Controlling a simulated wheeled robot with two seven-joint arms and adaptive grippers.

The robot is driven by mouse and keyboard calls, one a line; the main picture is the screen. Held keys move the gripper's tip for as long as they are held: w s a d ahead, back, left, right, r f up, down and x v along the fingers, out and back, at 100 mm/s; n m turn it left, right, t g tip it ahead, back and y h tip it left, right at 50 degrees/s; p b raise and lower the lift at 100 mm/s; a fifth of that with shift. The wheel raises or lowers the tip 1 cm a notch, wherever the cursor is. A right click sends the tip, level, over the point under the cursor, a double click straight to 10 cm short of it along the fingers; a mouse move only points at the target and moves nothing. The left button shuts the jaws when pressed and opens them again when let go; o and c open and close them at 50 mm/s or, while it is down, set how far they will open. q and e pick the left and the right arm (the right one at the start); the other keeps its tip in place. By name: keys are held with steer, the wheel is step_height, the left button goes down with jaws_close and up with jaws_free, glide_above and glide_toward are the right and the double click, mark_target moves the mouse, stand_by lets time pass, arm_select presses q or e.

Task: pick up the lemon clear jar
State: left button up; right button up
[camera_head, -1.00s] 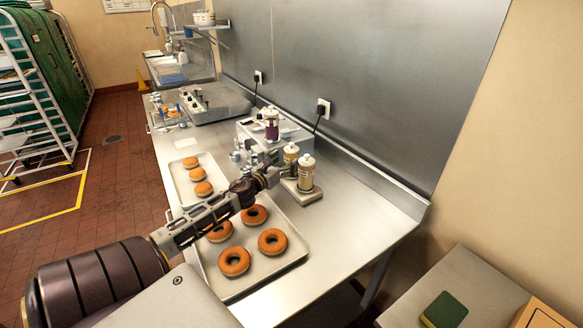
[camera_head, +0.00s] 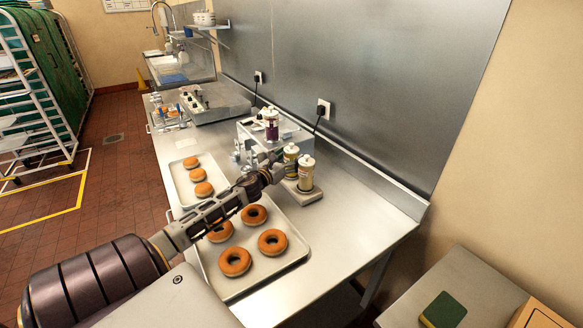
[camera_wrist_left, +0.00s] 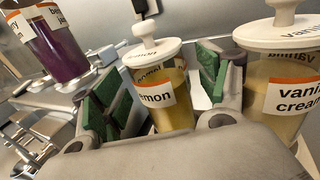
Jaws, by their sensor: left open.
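The lemon clear jar (camera_wrist_left: 172,108) has a white pump lid, yellow contents and a lemon label. In the head view the lemon jar (camera_head: 291,158) stands upright on a small grey stand (camera_head: 312,198) beside the vanilla cream jar (camera_head: 306,174). My left gripper (camera_head: 277,170) is open right at the lemon jar. In the left wrist view its green-padded fingers (camera_wrist_left: 160,85) lie on either side of the lemon jar, with visible gaps; I cannot tell how deep the jar sits between them. The lower part of the jar is hidden by the gripper. My right gripper is not in view.
The vanilla cream jar (camera_wrist_left: 282,85) is close beside the right finger in the left wrist view. A purple berry jam jar (camera_wrist_left: 58,45) stands to the left, on a metal box (camera_head: 290,133). Trays of doughnuts (camera_head: 290,262) lie below my arm. The counter's right end is clear.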

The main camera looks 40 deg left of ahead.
arm_select(q)
steer(key=shift+w+a, duration=0.1)
steer(key=shift+w, duration=0.85)
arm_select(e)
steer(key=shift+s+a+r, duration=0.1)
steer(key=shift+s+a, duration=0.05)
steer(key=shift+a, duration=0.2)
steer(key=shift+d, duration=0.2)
arm_select(q)
steer(key=c, duration=1)
jaws_close()
steer(key=shift+r, duration=0.1)
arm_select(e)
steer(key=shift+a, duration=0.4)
